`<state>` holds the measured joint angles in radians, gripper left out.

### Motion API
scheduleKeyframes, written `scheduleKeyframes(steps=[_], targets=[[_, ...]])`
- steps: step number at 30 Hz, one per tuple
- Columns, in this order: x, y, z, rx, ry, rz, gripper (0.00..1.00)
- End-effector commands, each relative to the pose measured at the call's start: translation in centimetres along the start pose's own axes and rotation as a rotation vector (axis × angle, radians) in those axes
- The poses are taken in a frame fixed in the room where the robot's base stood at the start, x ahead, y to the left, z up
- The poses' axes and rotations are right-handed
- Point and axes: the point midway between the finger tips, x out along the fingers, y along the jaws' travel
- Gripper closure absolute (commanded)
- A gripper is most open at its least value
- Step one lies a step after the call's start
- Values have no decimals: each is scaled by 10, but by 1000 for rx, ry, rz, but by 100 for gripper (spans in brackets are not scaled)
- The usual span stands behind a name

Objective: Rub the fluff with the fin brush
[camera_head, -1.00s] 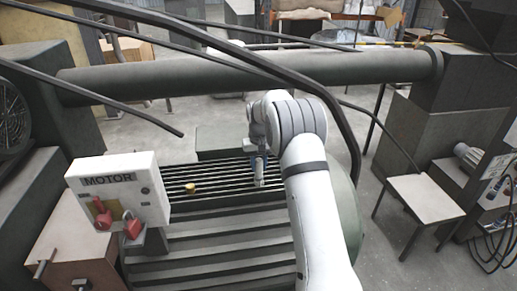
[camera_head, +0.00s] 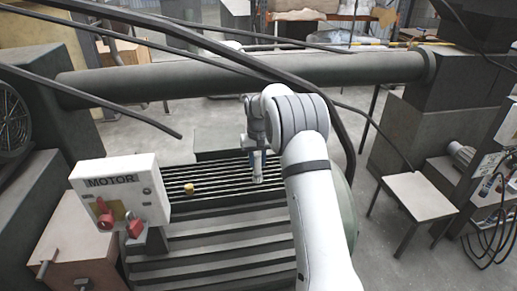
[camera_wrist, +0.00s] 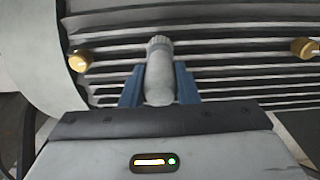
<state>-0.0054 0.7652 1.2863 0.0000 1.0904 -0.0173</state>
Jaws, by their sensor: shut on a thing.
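My gripper (camera_wrist: 159,84) has blue fingers on both sides of a pale grey, round-bodied fin brush (camera_wrist: 160,70), shut on it. The brush points away from the wrist camera, its ribbed tip in front of the dark fins (camera_wrist: 230,73). In the head view my gripper (camera_head: 257,153) hangs over the finned motor top, with the brush (camera_head: 257,175) upright below it. The brush's lower end is at or close above the fins; I cannot tell whether it touches. I cannot make out any fluff on the fins.
A brass knob (camera_head: 189,188) stands on the fins left of the brush. The white MOTOR box (camera_head: 120,192) with red locks is at the left. A thick pipe (camera_head: 240,78) runs behind, and black cables (camera_head: 225,60) cross above. A stool (camera_head: 418,197) stands right.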

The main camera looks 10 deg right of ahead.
Motion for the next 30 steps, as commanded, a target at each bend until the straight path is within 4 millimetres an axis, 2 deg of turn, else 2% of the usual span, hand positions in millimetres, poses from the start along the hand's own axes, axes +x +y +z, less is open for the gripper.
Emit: scheduleKeyframes(steps=[1,12,30], targets=[[-9,0,0,1,2,0,100],[-37,2,0,2,1,0,100],[-38,2,0,4,1,0,100]])
